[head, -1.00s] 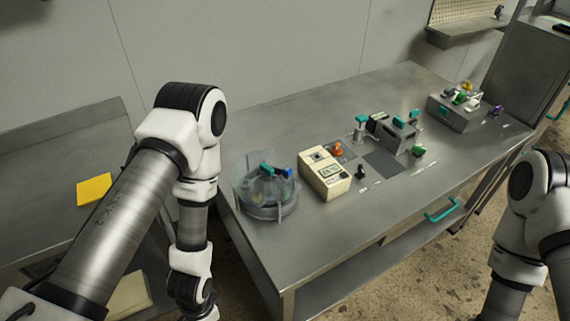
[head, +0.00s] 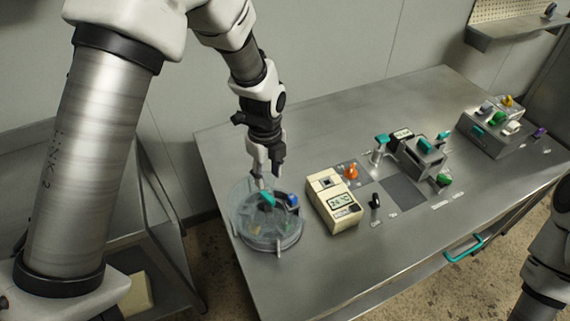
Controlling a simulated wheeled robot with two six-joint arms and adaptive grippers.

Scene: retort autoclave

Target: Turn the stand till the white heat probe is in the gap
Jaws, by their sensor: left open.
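The round stand (head: 268,238) sits at the left end of the steel table, with a clear guard around it. A teal piece (head: 262,200) and a blue piece (head: 292,200) show at its top. I cannot make out the white heat probe or the gap; the parts inside the guard are too small and blurred. My left gripper (head: 264,184) points down just above the back of the stand, close to the teal piece, open with nothing seen between its fingers. I cannot tell whether it touches the teal piece. My right gripper is out of view.
A cream meter with a display (head: 334,207) stands right of the stand, with an orange knob (head: 352,172) and a black switch (head: 376,201) near it. A grey device (head: 418,156) and a grey block with coloured knobs (head: 490,137) stand farther right. The table's front strip is clear.

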